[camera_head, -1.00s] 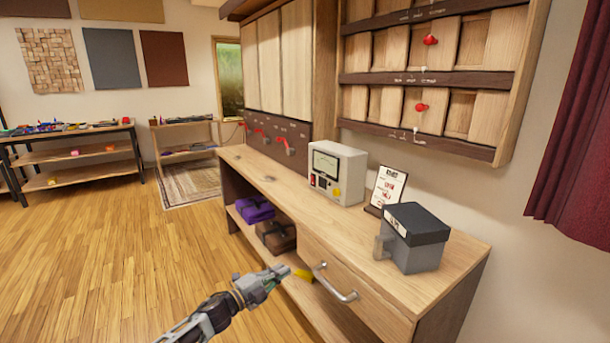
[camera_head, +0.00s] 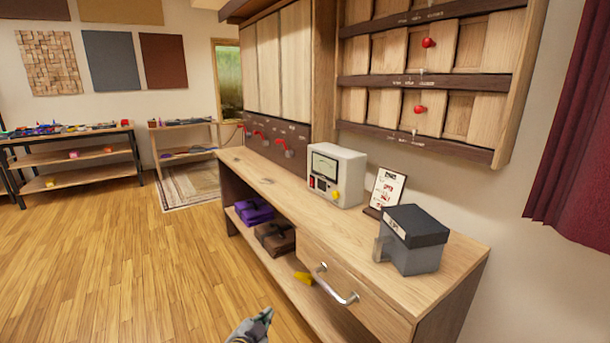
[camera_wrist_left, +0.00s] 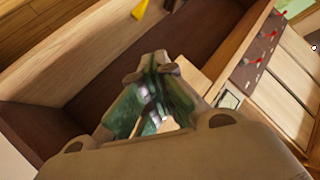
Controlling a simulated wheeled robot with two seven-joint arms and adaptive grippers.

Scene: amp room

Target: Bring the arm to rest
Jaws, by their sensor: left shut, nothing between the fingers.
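My left gripper (camera_head: 254,328) shows at the bottom edge of the head view, low in front of the bench and apart from it. Most of its arm is out of the picture. In the left wrist view its fingers (camera_wrist_left: 152,62) are together at the tips with nothing between them. My right gripper is in neither view.
The wooden bench (camera_head: 445,270) has a drawer with a metal handle (camera_head: 338,285). A grey meter box (camera_head: 337,175), a framed card (camera_head: 387,190) and a dark-lidded grey box (camera_head: 412,240) stand on top. A yellow object (camera_head: 303,278) lies on the lower shelf. Open floor (camera_head: 130,260) lies left.

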